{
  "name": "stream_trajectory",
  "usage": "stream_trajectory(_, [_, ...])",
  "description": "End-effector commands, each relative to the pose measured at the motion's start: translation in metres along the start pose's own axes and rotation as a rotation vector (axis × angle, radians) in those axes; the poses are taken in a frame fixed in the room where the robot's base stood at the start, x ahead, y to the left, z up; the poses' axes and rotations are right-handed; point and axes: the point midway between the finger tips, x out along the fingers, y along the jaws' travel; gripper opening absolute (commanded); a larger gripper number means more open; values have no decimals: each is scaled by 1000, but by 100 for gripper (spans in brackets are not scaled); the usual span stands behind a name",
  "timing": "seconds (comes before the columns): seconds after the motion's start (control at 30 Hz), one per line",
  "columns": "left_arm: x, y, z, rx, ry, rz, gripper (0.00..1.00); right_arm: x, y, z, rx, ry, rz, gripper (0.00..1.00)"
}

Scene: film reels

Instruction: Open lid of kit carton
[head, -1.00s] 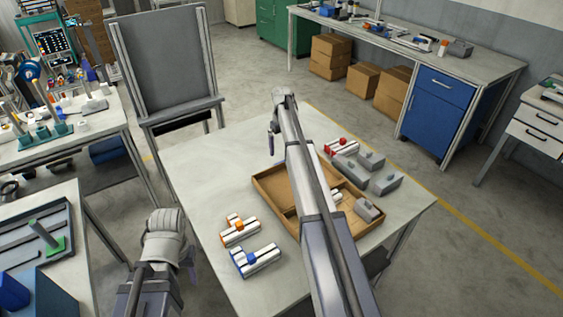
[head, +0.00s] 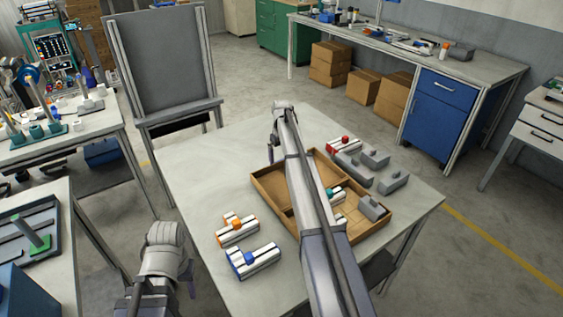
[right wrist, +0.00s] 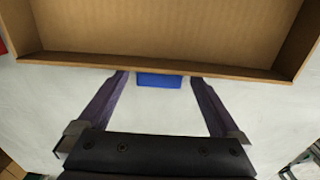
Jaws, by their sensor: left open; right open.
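The brown cardboard carton (head: 266,195) stands on the pale table, its inside partly hidden by my right arm. From above it looks open, with a divider and a few parts in its right side; I cannot make out a separate lid. In the right wrist view, its cardboard wall (right wrist: 215,68) crosses the picture, with a blue tab (right wrist: 159,80) at its outer side. My right gripper (right wrist: 159,76) is open at the carton's far side, its fingers on either side of the tab, apart from it. My left gripper (head: 190,287) is open and empty, left of the table's near edge.
White parts with orange (head: 237,231) and blue (head: 252,261) pieces lie left of the carton. A red-topped part (head: 344,145) and several grey blocks (head: 393,179) lie along its right and far side. The table's far left area is clear. A grey panel stand (head: 163,60) stands behind.

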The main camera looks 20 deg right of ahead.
Motion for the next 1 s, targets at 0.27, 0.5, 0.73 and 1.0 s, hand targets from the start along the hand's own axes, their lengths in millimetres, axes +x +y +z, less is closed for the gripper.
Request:
stream_trajectory(0.27, [-1,0,0,0,0,0,50,-1,0,0,0,0,0,81])
stream_trajectory(0.5, [-1,0,0,0,0,0,50,-1,0,0,0,0,0,54])
stream_trajectory(0.73, [-1,0,0,0,0,0,50,-1,0,0,0,0,0,28])
stream_trajectory(1.0, [-1,0,0,0,0,0,50,-1,0,0,0,0,0,0])
